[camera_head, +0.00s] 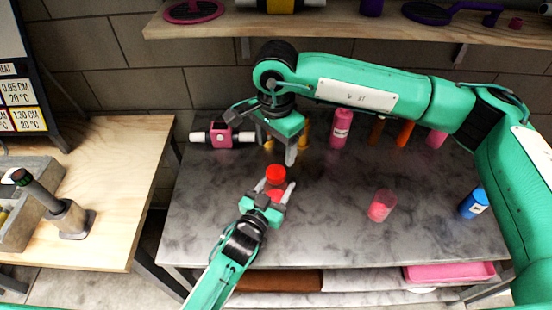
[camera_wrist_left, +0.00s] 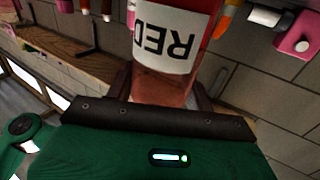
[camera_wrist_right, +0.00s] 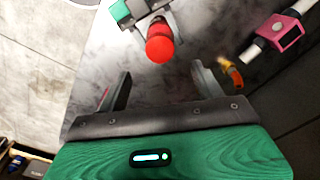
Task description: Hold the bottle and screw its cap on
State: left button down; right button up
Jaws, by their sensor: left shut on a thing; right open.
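A red bottle (camera_head: 277,194) stands upright between the fingers of my left gripper (camera_head: 271,193), which is shut on it. Its white label with "RED" shows in the left wrist view (camera_wrist_left: 166,42). A round red cap (camera_head: 275,173) shows at the bottle's top, and also in the right wrist view (camera_wrist_right: 159,47). I cannot tell whether it is screwed tight. My right gripper (camera_head: 279,146) is above and behind the bottle, its fingers pointing down. In the right wrist view (camera_wrist_right: 160,85) its fingers are spread and empty, with the cap beyond them.
A pink cup-like container (camera_head: 381,206) and a blue bottle (camera_head: 473,204) stand on the right of the grey marbled table (camera_head: 330,235). A pink bottle (camera_head: 340,128) and orange items stand at the back. A pink device (camera_head: 222,136) is back left. A wooden shelf (camera_head: 370,32) hangs above.

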jog(key=shift+r, duration=1.6)
pick_arm(q)
jog(key=shift+c, duration=2.3)
grip_release()
jog(key=b+v, duration=0.3)
jog(key=v, duration=1)
jog(key=shift+s+a, duration=0.2)
jog(key=shift+s, duration=0.15)
pick_arm(e)
jog(key=shift+f, duration=1.5)
